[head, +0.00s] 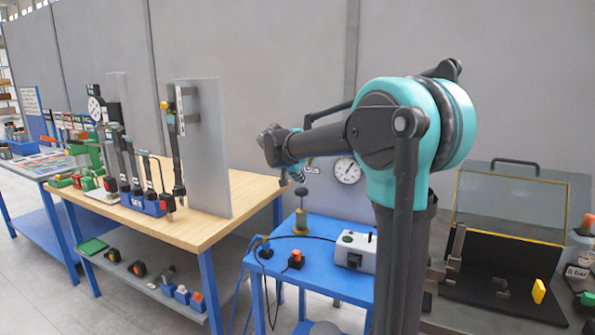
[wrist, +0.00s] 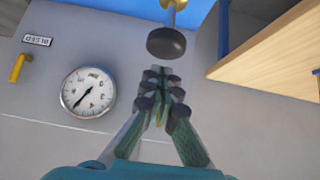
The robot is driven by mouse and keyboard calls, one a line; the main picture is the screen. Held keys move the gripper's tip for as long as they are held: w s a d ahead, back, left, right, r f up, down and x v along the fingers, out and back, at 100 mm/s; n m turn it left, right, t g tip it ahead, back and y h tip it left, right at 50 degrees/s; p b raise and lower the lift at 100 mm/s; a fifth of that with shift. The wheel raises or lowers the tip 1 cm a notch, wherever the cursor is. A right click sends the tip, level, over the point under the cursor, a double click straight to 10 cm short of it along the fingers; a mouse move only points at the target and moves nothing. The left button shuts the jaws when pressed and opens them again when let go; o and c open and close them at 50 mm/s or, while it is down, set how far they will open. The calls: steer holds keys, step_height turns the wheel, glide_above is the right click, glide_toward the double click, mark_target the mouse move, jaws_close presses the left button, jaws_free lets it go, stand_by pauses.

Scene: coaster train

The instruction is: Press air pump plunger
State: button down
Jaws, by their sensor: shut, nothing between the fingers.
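The air pump (head: 300,222) stands on the blue table in the head view, with a brass-yellow body and a dark round plunger knob (head: 301,191) on a thin rod. In the wrist view the dark knob (wrist: 166,43) is at the top centre on its brass rod. My gripper (wrist: 160,72) is shut and empty, its fingertips pointing toward the knob. A gap shows between them in that picture. In the head view my gripper (head: 298,174) is small and partly hard to make out, just above the knob.
A white box (head: 355,251) and orange-black connectors (head: 295,259) share the blue table (head: 335,287). A round gauge (head: 347,170) is behind the pump; it also shows in the wrist view (wrist: 88,92). A wooden workbench (head: 190,226) with tools stands to the left.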

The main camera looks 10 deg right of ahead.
mark_target(302, 192)
steer(key=shift+f, duration=0.9)
steer(key=shift+s+f, duration=0.1)
steer(key=shift+f, duration=2.7)
